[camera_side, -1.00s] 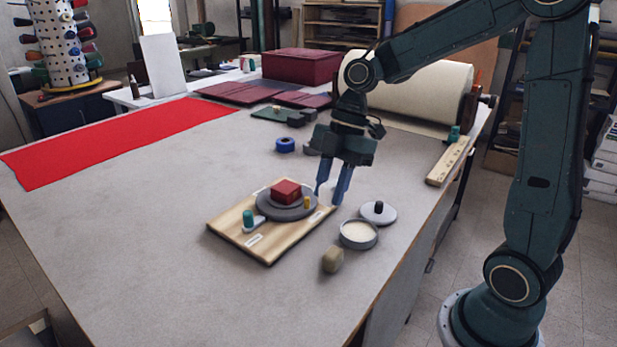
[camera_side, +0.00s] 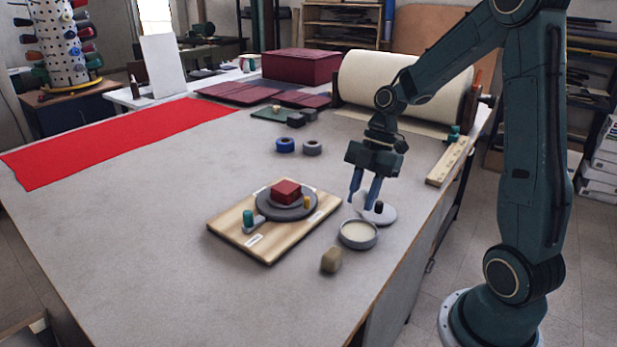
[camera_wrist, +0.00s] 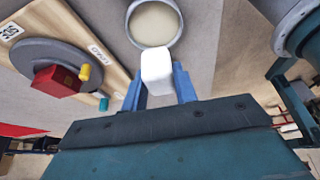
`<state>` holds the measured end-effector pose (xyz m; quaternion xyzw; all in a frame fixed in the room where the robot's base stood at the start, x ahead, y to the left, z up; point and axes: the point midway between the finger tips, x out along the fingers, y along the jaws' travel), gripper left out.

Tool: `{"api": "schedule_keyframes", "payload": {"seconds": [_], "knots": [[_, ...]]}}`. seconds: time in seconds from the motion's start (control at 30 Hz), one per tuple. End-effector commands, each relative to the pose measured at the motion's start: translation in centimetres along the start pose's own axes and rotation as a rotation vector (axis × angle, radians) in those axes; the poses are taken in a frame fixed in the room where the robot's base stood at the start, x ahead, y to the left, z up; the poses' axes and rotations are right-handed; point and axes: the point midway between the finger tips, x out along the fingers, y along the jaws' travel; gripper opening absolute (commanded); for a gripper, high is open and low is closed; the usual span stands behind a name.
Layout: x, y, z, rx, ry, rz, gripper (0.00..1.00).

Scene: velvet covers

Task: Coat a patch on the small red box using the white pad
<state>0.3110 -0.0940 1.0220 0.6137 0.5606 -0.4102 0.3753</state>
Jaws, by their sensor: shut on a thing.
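The small red box (camera_side: 286,191) sits on a grey round turntable (camera_side: 268,211) on a wooden board (camera_side: 225,235). In the wrist view the red box (camera_wrist: 56,82) is at the left. My gripper (camera_side: 365,202) is shut on the white pad (camera_wrist: 157,70), which shows clearly between the blue fingers in the wrist view. In the side view the pad (camera_side: 357,199) is partly hidden by the fingers. My gripper is above the table, right of the board, near a round dish of pale cream substance (camera_side: 358,233). That dish (camera_wrist: 154,24) lies just beyond the pad in the wrist view.
A pale disc with a dark knob (camera_side: 386,214) lies behind the dish. A tan block (camera_side: 331,260) lies in front. Green (camera_side: 248,217) and yellow (camera_side: 307,202) pegs stand by the turntable. Blue (camera_side: 285,145) and grey (camera_side: 312,148) rings lie behind. The table's left-front is clear.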

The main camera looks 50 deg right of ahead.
Motion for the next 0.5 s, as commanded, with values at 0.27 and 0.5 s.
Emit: {"api": "schedule_keyframes", "payload": {"seconds": [0.27,0.5], "knots": [[1.4,0.0,0.5,0.000,0.002,-0.002,0.10],[3.2,0.0,1.2,0.001,0.002,-0.003,0.10]]}}
